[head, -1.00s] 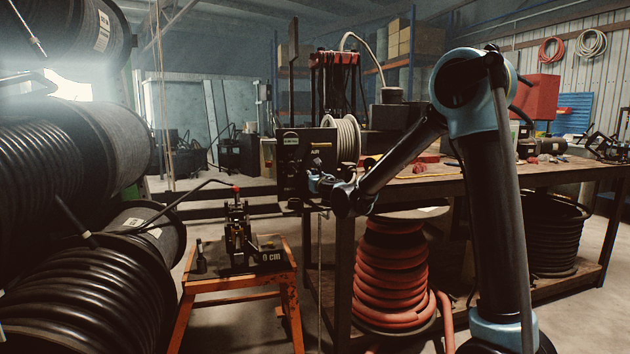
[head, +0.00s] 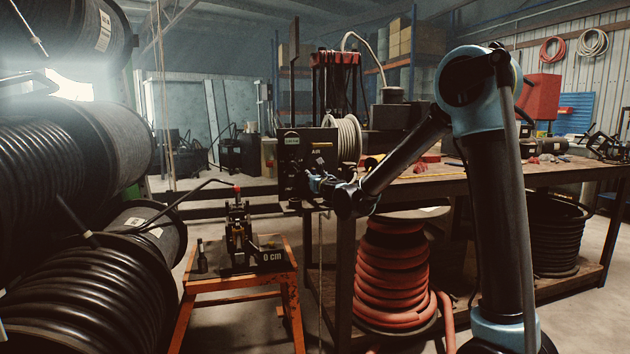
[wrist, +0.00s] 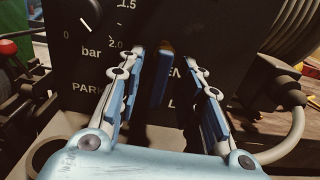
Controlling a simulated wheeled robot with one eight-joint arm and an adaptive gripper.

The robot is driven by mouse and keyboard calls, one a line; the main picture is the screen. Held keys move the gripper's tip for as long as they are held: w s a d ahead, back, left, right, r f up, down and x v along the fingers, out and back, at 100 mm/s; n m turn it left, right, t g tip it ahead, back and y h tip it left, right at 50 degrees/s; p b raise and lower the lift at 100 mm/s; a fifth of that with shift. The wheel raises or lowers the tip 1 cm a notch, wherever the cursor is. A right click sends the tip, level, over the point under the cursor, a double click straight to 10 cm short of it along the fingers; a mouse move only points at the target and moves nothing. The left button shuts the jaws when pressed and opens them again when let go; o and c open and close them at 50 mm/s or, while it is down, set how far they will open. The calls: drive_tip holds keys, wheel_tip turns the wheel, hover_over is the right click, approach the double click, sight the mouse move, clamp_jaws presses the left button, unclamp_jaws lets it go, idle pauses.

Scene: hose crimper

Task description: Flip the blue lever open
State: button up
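The blue lever (wrist: 161,78) stands upright on the dark control panel (wrist: 130,75) in the wrist view, with a brownish tip at its top. My gripper (wrist: 177,54) is open, one finger on each side of the lever. The lever looks closer to the left finger; I cannot tell if they touch.
A pressure dial (wrist: 88,14) marked "bar" is at the panel's upper left. A grey hose (wrist: 292,115) curves down at the right. In the head view, a small press (head: 238,240) with a red-knobbed handle stands on an orange stand (head: 188,300) left of the panel. A workbench (head: 480,180) extends right.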

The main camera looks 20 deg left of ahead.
drive_tip(key=v, duration=1.1)
drive_tip(key=shift+d+f, duration=0.1)
drive_tip(key=shift+d, duration=0.1)
drive_tip(key=d+f+m+g+h, duration=0.15)
drive_tip(key=d+m+h, duration=0.35)
drive_tip(key=d+m, duration=0.75)
drive_tip(key=d+f+m+h, duration=0.2)
drive_tip(key=d+m+h, duration=0.35)
drive_tip(key=d, duration=1.35)
drive_tip(key=s+d+f+m+g+h, duration=0.1)
drive_tip(key=s+d+f+m+g, duration=0.3)
drive_tip(key=s+d+f+m, duration=0.35)
drive_tip(key=s+d+f+m+g+h, duration=0.1)
drive_tip(key=s+d+f+m+g, duration=0.3)
drive_tip(key=s+d+m, duration=0.5)
drive_tip(key=s+f+m+g+y, duration=0.1)
drive_tip(key=s+f+m+g, duration=0.1)
drive_tip(key=s, duration=0.6)
drive_tip(key=s+a+f+m+g+y, duration=0.1)
drive_tip(key=s+f+m+y, duration=0.1)
drive_tip(key=s+f+m, duration=0.3)
drive_tip(key=s+f, duration=0.1)
drive_tip(key=s, duration=0.1)
drive_tip(key=shift+s+f+g, duration=0.25)
drive_tip(key=shift+s+g, duration=0.1)
drive_tip(key=shift+s, duration=0.05)
